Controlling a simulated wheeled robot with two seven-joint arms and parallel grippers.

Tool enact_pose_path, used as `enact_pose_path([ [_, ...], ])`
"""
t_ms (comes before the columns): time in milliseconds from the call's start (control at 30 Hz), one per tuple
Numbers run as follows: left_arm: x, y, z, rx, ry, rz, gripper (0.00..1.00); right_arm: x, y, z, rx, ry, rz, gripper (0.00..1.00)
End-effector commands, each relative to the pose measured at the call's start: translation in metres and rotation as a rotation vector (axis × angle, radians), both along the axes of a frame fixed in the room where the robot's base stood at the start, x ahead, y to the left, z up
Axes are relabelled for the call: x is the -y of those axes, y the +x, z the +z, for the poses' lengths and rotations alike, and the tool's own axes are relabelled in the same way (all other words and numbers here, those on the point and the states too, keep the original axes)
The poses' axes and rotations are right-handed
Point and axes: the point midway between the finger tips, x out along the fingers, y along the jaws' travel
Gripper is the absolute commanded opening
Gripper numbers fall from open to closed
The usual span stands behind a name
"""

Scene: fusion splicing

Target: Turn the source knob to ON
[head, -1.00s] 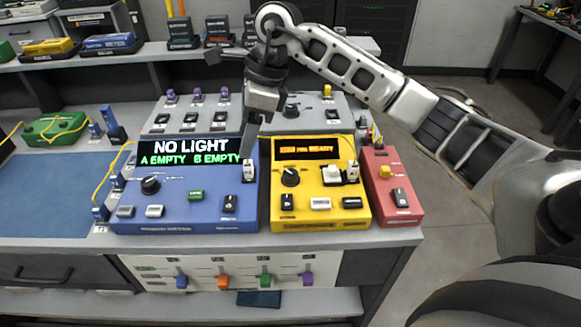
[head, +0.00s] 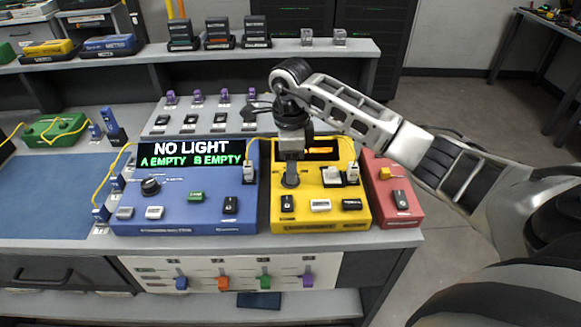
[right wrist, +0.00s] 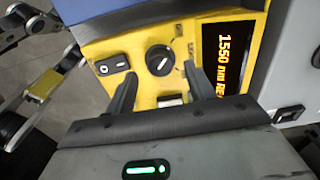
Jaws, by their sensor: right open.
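The yellow source box (head: 320,215) stands on the bench between a blue unit and a red one. Its black source knob (right wrist: 160,60) shows in the right wrist view, with a pale pointer line set aslant. In the head view my right gripper hides the knob. My right gripper (head: 290,183) points down over the knob. In the right wrist view its open fingers (right wrist: 160,77) lie on either side of the knob's near edge, with a gap to it; whether they touch it cannot be told. The box's orange display (right wrist: 230,70) reads 1550 nm.
The blue unit (head: 185,210) on the left has a screen reading NO LIGHT. The red box (head: 392,200) is close on the right. A black rocker switch (right wrist: 112,64) sits beside the knob. Plugs and switches (head: 333,175) rise from the yellow box right of my gripper.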

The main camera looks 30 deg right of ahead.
Motion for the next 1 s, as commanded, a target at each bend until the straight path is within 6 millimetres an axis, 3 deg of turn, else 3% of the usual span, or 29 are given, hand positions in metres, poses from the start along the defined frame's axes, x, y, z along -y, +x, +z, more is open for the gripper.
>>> enact_pose_path([
  [200,-0.001,-0.003,-0.005,-0.014,0.005,0.0,0.0,0.0,0.0,-0.022,0.001,0.001,0.0,0.54],
  [533,-0.001,0.0,-0.003,-0.008,0.005,0.001,0.0,0.0,0.0,-0.025,0.001,0.001,0.0,0.54],
  [567,-0.001,0.001,-0.003,-0.006,0.005,0.002,0.0,0.0,0.0,-0.025,0.001,0.001,0.0,0.48],
  [700,-0.001,0.004,0.0,0.002,0.003,0.004,0.0,0.0,0.0,-0.025,0.001,0.001,0.0,0.09],
  [1000,-0.001,0.005,0.001,0.005,0.001,0.005,0.0,0.0,0.0,-0.025,0.001,0.0,-0.02,0.09],
])
